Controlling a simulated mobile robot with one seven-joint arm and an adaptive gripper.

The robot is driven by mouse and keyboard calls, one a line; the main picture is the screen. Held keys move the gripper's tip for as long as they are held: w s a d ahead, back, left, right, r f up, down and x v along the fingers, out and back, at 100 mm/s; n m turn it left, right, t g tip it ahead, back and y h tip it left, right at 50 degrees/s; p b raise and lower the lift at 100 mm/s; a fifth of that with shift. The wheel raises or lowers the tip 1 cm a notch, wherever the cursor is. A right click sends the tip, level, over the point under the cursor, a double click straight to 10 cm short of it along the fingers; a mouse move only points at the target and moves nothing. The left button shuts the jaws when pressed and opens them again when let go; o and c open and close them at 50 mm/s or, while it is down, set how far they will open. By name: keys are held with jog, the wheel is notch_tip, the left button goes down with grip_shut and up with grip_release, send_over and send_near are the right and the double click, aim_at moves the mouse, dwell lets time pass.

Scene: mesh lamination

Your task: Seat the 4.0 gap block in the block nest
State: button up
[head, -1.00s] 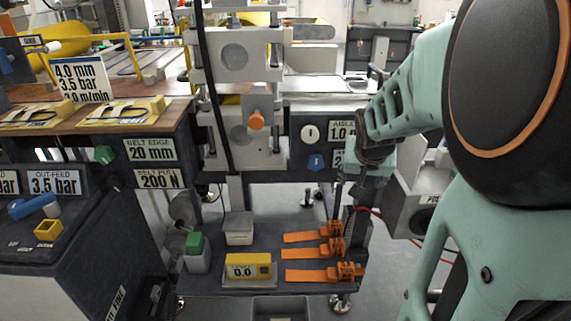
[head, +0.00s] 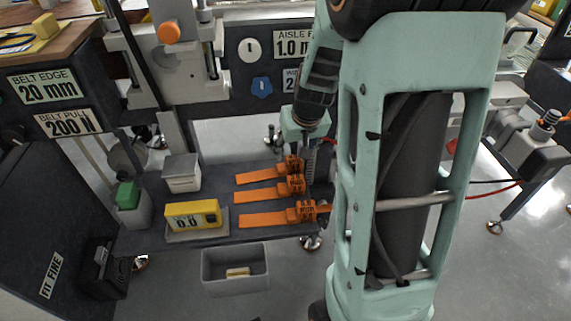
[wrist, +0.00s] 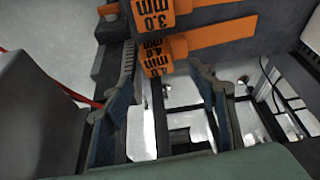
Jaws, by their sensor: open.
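In the wrist view the orange 4.0 mm gap block (wrist: 165,58) lies just beyond my fingertips, with its orange strip reaching right. The orange 3.0 mm block (wrist: 155,14) is above it in the picture. In the head view three orange blocks sit in a row on the dark shelf: rear (head: 290,165), middle (head: 295,184) and front (head: 302,211). Their labels are too small to read there. My gripper (wrist: 165,85) is open and empty, its fingers apart. In the head view my gripper (head: 306,140) is above the row's rear end. I cannot identify the block nest.
The dark shelf (head: 222,230) also holds a yellow 0.0 gauge (head: 192,215), a pale box (head: 182,172) and a green-topped container (head: 128,195). A grey bin (head: 235,272) is in front. A white machine frame stands behind. Floor shows on the right.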

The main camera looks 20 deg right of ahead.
aim_at(294, 159)
jog(key=b+x, duration=0.2)
jog(key=x, duration=0.5)
jog(key=shift+s+d+b, duration=0.1)
jog(key=shift+d+b, duration=0.1)
jog(key=shift+b, duration=0.2)
jog(key=shift+r, duration=0.1)
jog(key=c, duration=1.2)
jog(key=shift+c, duration=0.6)
jog(key=shift+r, duration=0.15)
